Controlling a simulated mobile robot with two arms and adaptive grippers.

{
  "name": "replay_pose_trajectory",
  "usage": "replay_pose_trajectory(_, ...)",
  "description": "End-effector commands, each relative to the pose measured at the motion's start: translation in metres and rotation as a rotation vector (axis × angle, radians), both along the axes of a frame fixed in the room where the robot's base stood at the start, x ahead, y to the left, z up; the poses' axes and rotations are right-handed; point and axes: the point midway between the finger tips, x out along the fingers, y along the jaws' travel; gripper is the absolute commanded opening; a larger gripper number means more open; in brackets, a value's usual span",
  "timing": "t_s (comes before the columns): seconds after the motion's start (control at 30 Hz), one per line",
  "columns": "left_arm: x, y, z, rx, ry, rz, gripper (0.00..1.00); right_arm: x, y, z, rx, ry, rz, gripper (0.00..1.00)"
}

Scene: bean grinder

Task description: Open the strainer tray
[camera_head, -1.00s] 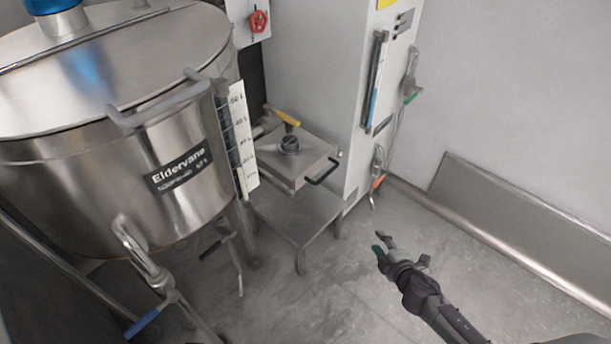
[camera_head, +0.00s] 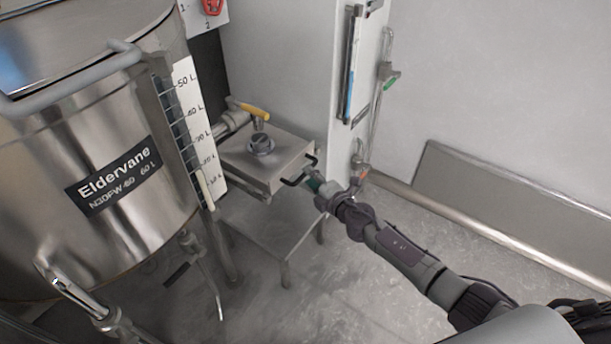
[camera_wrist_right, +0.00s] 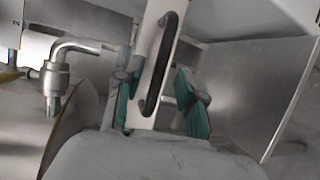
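The strainer tray (camera_head: 265,158) is a square metal box with a round knob on its lid, on a low metal stand beside the large tank. Its black handle (camera_head: 300,171) is on the right side. In the right wrist view the handle (camera_wrist_right: 160,65) runs upright between the fingers. My right gripper (camera_head: 314,181) is at the handle, its fingers partly hidden in the head view. In the right wrist view my right gripper (camera_wrist_right: 158,108) is open, with green pads on both sides of the handle and gaps visible. My left gripper is not in view.
A steel tank (camera_head: 100,150) labelled Eldervane stands at the left. A yellow-handled valve (camera_head: 252,110) sits behind the tray. A white cabinet (camera_head: 280,60) with hanging tools stands behind and to the right. The floor (camera_head: 370,290) in front of the stand is clear.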

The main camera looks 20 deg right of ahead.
Motion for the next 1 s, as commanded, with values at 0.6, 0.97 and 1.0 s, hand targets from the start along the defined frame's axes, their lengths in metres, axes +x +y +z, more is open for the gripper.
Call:
replay_pose_trajectory(0.6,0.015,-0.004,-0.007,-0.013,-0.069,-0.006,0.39,0.030,0.008,-0.006,0.000,0.001,0.000,0.36)
replay_pose_trajectory(0.97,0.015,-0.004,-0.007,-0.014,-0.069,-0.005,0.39,0.030,0.008,-0.006,0.000,0.001,0.000,0.00)
replay_pose_trajectory(1.0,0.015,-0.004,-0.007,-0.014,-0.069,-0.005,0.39,0.030,0.008,-0.006,0.000,0.001,0.000,0.00)
